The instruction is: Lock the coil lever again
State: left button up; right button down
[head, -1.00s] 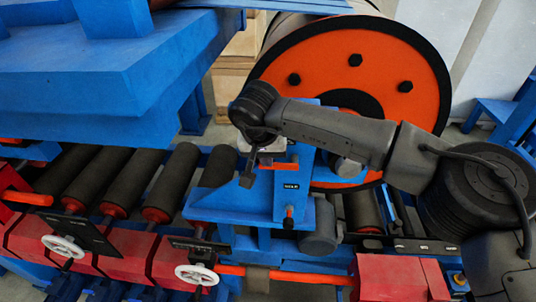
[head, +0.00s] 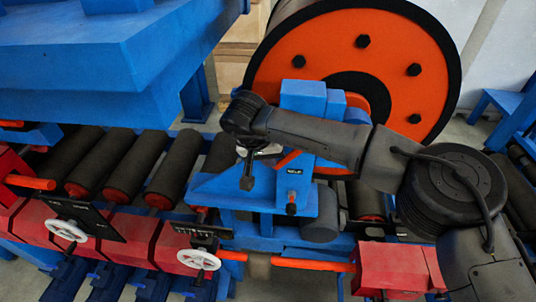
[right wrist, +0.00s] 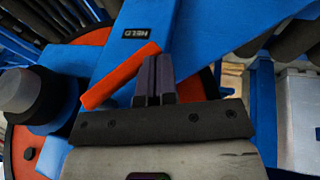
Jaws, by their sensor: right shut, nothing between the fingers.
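The coil lever (head: 287,160) is a short orange bar on the blue stand (head: 262,194) in front of the coil. It slants up to the right in the head view. In the right wrist view the orange lever (right wrist: 120,75) lies just left of my fingers, near a small dark label (right wrist: 134,30) that seems to read HELD. My right gripper (head: 247,183) is shut and empty, left of the lever. Its fingers (right wrist: 155,80) are pressed together; I cannot tell whether they touch the lever. My wrist partly hides the stand's top. My left gripper is out of view.
The large orange-faced coil (head: 290,65) stands behind the stand. Dark rollers (head: 138,165) lie to the left. White handwheels (head: 198,260) and red blocks are in front. A big blue frame (head: 80,60) overhangs the upper left. A small orange handle sits below the label.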

jog(key=shift+d+f+b, duration=0.25)
jog(key=shift+f, duration=0.2)
jog(key=shift+d+f+b, duration=0.2)
jog(key=shift+f+b, duration=0.05)
jog(key=shift+f, duration=0.2)
jog(key=shift+s+d+f, duration=0.1)
jog(key=shift+d+f, duration=0.35)
jog(key=shift+d+f+h, duration=0.25)
jog(key=shift+d+h, duration=0.1)
jog(key=shift+h, duration=0.35)
jog(key=shift+d+f+h, duration=0.2)
jog(key=shift+d+h, duration=0.1)
jog(key=shift+h, duration=0.4)
jog(key=shift+s, duration=0.1)
jog(key=b+v, duration=0.2)
jog(key=v, duration=1.1)
jog(key=shift+a+r+b, duration=0.25)
jog(key=shift+r+b, duration=0.05)
